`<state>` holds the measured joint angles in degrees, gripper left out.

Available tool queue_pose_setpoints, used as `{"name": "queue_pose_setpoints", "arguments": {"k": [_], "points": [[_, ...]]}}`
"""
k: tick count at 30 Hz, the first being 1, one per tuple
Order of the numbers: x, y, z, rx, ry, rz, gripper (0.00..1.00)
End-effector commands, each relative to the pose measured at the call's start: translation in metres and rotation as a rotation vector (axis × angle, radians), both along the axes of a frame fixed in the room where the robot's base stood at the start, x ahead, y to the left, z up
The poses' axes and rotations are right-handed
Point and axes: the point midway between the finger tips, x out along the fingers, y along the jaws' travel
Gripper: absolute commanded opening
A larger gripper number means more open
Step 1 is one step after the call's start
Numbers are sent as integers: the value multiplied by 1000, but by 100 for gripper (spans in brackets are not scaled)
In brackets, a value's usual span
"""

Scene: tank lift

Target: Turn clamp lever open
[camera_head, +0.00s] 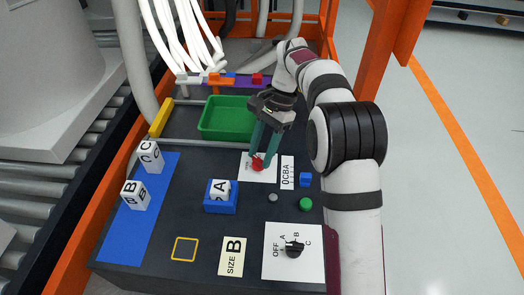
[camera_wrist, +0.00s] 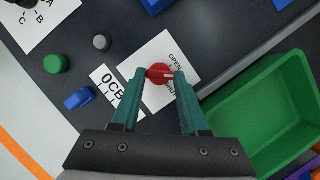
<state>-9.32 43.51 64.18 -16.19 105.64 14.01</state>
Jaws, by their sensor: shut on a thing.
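The red clamp lever (camera_wrist: 159,74) sits on a white card (camera_wrist: 172,48) printed OPEN and SHUT. My gripper (camera_wrist: 159,78) has its teal fingers on both sides of the lever and is shut on it. In the wrist view the lever's bar lies roughly across the gap between the fingertips, with a pale line on it. In the head view the lever (camera_head: 257,163) shows as a small red piece under my fingertips, partly covered by them. The card (camera_head: 250,178) lies flat on the dark table.
A green bin (camera_head: 213,137) stands just behind the lever. A blue holder (camera_head: 219,209) with an A cube is to the left front.

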Motion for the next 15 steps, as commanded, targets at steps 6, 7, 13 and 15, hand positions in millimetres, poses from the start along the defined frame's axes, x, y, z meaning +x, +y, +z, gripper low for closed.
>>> {"name": "queue_pose_setpoints", "arguments": {"k": [6,7,13,15], "points": [[2,2,0,0,-1,202,0],[2,2,0,-1,0,231,0],[3,4,0,0,-2,407,0],[3,5,0,0,-2,463,0]]}}
